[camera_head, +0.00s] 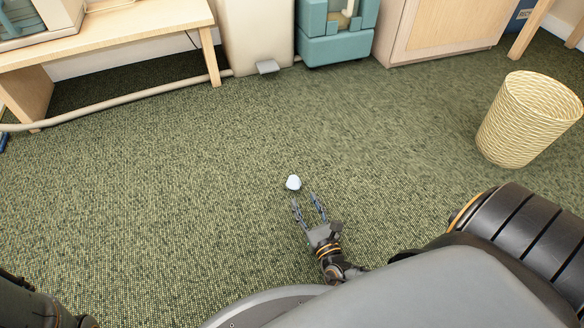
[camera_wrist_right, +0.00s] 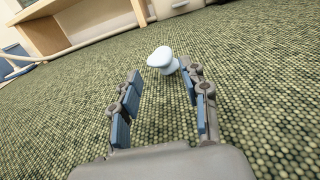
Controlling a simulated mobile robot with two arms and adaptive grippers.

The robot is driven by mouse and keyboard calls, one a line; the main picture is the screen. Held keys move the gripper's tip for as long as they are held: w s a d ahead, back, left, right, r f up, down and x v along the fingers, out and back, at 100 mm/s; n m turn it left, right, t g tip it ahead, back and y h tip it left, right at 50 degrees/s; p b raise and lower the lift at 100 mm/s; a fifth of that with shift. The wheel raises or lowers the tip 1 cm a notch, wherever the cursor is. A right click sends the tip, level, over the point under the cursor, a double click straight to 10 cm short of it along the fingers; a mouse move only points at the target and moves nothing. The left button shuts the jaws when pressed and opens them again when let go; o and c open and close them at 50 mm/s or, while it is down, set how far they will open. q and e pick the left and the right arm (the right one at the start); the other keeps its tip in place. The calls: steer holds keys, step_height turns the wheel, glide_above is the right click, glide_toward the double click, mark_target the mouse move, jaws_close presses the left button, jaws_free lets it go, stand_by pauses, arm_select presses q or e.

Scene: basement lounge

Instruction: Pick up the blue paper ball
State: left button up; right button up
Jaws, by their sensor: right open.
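A small pale blue, nearly white crumpled ball (camera_head: 293,183) lies on the green carpet near the middle of the head view. It also shows in the right wrist view (camera_wrist_right: 163,61), just beyond the fingertips and in line with the gap, slightly nearer the right-hand finger. My right gripper (camera_head: 308,203) is open and empty, low over the carpet, its fingers pointing at the ball. In the wrist view the right gripper (camera_wrist_right: 160,85) has both fingers spread, with only carpet between them. My left gripper is not in view; a dark arm part shows at the lower left.
A woven wastebasket (camera_head: 525,120) stands at the right. A wooden bench (camera_head: 110,45), a beige bin (camera_head: 257,35) with a pedal, a teal container (camera_head: 336,45) and a wooden cabinet (camera_head: 440,30) line the back. A pipe (camera_head: 110,102) runs along the floor at left. Carpet around the ball is clear.

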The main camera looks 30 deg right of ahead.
mark_target(296, 185)
steer(key=b+x, duration=0.3)
steer(key=x, duration=0.4)
steer(key=shift+w+d, duration=0.1)
steer(key=shift+w, duration=0.3)
steer(key=b+x, duration=0.2)
steer(key=x, duration=0.2)
steer(key=shift+w+f, duration=0.15)
steer(key=shift+w+d+b, duration=0.15)
steer(key=shift+w+b, duration=0.15)
steer(key=shift+w, duration=0.25)
steer(key=c, duration=0.7)
